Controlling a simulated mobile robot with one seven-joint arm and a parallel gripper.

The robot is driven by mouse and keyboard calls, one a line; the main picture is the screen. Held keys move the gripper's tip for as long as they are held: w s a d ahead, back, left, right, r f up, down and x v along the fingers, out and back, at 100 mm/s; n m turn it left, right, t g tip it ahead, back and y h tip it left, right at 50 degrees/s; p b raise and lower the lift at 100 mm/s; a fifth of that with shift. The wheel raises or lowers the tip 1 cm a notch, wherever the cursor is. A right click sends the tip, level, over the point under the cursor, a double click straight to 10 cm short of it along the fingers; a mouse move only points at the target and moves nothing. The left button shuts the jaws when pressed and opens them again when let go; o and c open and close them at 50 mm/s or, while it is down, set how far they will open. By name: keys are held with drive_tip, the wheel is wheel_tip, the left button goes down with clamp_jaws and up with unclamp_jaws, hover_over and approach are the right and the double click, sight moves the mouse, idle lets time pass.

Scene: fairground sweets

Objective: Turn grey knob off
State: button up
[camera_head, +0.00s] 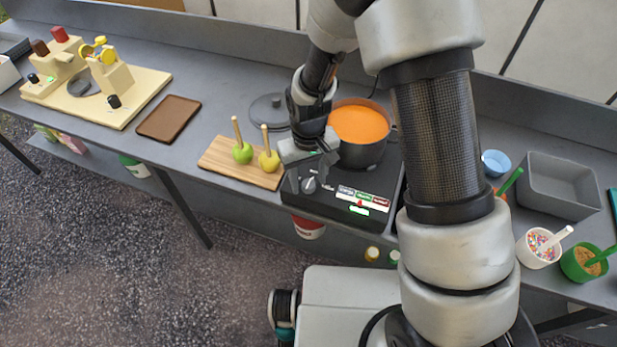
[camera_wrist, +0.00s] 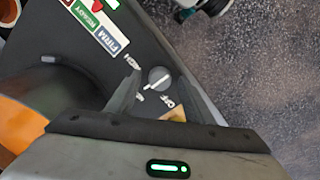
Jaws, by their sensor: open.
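The grey knob (camera_wrist: 159,78) is a round dial with a pale pointer line, on the black front panel of the cooker (camera_head: 320,207). In the wrist view the word OFF is printed near it on the gripper side, with other lettering close by. The knob also shows in the head view (camera_head: 310,185). My gripper (camera_wrist: 158,82) is open, with one finger on each side of the knob. I cannot tell whether either finger touches it. A pot of orange liquid (camera_head: 358,124) stands on the cooker behind the knob.
A wooden board (camera_head: 240,172) with a green and a yellow apple on sticks lies left of the cooker. A grey lid (camera_head: 268,108) lies behind it. A label strip (camera_head: 364,198) with a red marker and a green lit display are on the panel right of the knob.

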drive_tip(key=c, duration=1)
drive_tip(key=shift+n, duration=0.3)
drive_tip(key=shift+n+b, duration=0.75)
drive_tip(key=shift+n, duration=0.45)
drive_tip(key=n, duration=0.3)
drive_tip(key=shift+n+b, duration=0.3)
drive_tip(key=n, duration=0.3)
drive_tip(key=shift+n, duration=0.3)
drive_tip(key=shift+n+p, duration=0.35)
drive_tip(key=shift+n, duration=1.55)
